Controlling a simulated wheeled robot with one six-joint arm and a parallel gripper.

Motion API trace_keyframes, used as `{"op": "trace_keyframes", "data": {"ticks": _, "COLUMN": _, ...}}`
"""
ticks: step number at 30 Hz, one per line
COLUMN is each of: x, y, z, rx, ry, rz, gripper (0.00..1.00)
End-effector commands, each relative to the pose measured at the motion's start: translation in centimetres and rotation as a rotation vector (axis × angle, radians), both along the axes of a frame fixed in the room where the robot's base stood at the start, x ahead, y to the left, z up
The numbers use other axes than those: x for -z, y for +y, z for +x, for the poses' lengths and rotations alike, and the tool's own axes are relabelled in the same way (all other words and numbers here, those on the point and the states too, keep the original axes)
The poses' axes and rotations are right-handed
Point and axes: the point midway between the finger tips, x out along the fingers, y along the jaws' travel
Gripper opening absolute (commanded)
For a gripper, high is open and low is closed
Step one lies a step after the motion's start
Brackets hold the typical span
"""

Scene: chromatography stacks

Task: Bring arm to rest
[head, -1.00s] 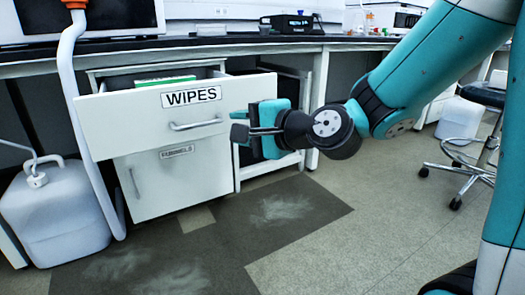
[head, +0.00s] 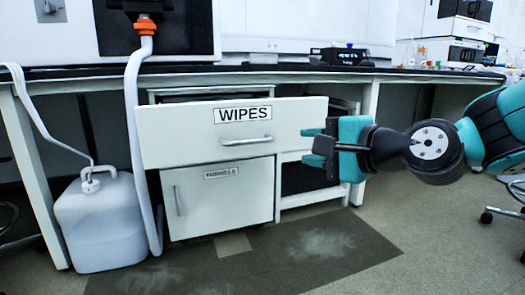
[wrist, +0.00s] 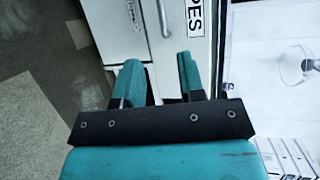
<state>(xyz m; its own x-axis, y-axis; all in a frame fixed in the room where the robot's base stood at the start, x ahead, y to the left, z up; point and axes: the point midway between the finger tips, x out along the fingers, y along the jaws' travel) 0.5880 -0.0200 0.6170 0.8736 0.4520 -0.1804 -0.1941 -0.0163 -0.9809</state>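My gripper (head: 324,145) is in front of the right end of the drawer labelled WIPES (head: 180,140) in the head view. Its two fingers (wrist: 160,85) are apart with nothing between them, so it is open and empty. The drawer front stands forward of the cabinet (head: 222,190); its inside is hidden from this angle. The drawer's handle (head: 246,141) is left of my gripper and apart from it. In the wrist view, part of the WIPES label (wrist: 194,18) and a handle show beyond the fingers.
A white jug (head: 100,225) with a tube stands on the floor at left. The dark bench top (head: 270,75) runs above the cabinet. A black box (head: 338,56) sits on it. A dark mat (head: 265,265) lies on the floor. Open floor is at right.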

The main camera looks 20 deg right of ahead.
Motion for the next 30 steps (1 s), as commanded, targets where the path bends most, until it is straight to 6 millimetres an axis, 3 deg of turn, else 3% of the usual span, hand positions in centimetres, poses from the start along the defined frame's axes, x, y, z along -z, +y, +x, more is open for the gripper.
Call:
{"op": "trace_keyframes", "data": {"ticks": 4, "x": -0.7, "y": 0.7, "z": -0.4, "rx": -0.033, "ry": 0.01, "rz": -0.045, "gripper": 0.36}}
{"op": "trace_keyframes", "data": {"ticks": 8, "x": -2.6, "y": 3.2, "z": -2.1, "rx": -0.182, "ry": 0.045, "rz": -0.234, "gripper": 0.36}}
{"op": "trace_keyframes", "data": {"ticks": 12, "x": -4.8, "y": 6.3, "z": -6.0, "rx": -0.473, "ry": 0.079, "rz": -0.556, "gripper": 0.36}}
{"op": "trace_keyframes", "data": {"ticks": 17, "x": -7.4, "y": 7.8, "z": -11.6, "rx": -0.861, "ry": 0.082, "rz": -0.898, "gripper": 0.36}}
{"op": "trace_keyframes", "data": {"ticks": 23, "x": -12.3, "y": 6.8, "z": -18.7, "rx": -1.405, "ry": 0.036, "rz": -1.227, "gripper": 0.36}}
{"op": "trace_keyframes", "data": {"ticks": 30, "x": -21.2, "y": 6.5, "z": -18.9, "rx": -1.429, "ry": 0.039, "rz": -1.236, "gripper": 0.36}}
